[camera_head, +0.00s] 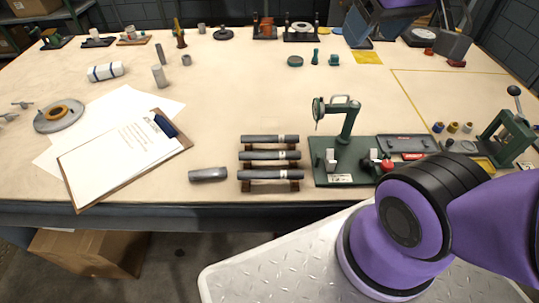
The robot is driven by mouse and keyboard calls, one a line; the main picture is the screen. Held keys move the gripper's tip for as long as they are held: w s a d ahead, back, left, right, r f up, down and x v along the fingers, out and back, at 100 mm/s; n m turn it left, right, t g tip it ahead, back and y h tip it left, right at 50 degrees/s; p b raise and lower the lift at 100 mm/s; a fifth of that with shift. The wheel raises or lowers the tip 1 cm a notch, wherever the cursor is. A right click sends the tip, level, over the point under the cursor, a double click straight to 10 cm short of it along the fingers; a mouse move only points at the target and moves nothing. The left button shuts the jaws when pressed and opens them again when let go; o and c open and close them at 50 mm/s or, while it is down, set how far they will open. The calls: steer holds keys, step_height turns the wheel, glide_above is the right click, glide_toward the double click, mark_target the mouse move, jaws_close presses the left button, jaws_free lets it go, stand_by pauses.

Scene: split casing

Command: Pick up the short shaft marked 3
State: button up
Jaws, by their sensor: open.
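Three grey shafts lie crosswise on a brown rack (271,187): a back shaft (270,139), a middle shaft (270,155) and a front shaft (271,174). They look about equally long. Any numbers on them are too small to read, so I cannot tell which is marked 3. A shorter, thicker grey cylinder (208,174) lies on the table just left of the rack. My gripper (408,42) shows partly at the top right, cut by the picture edge. Its jaws look apart and empty, well away from the rack.
A green fixture (345,150) with an upright arm stands close right of the rack, beside a grey tray (405,147). A clipboard (110,155) lies to the left. Small upright parts stand farther back. The table's middle is clear. My purple arm covers the lower right.

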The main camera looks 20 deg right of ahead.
steer(key=w+a+f+n+g, duration=0.2)
steer(key=w+f+n, duration=0.25)
steer(key=w, duration=0.45)
steer(key=n+g, duration=0.5)
steer(key=n, duration=0.4)
glide_above(270, 153)
steer(key=w, duration=0.1)
steer(key=shift+y, duration=0.4)
steer(key=f, duration=3.6)
steer(key=shift+w+d+f, duration=0.1)
steer(key=shift+w+f, duration=0.1)
steer(key=shift+f, duration=0.1)
steer(key=shift+s+f, duration=0.2)
steer(key=shift+f, duration=0.7)
steer(key=shift+s+f, duration=0.15)
steer(key=shift+f, duration=0.7)
steer(key=shift+s+f, duration=0.2)
steer(key=shift+f, duration=0.7)
jaws_close()
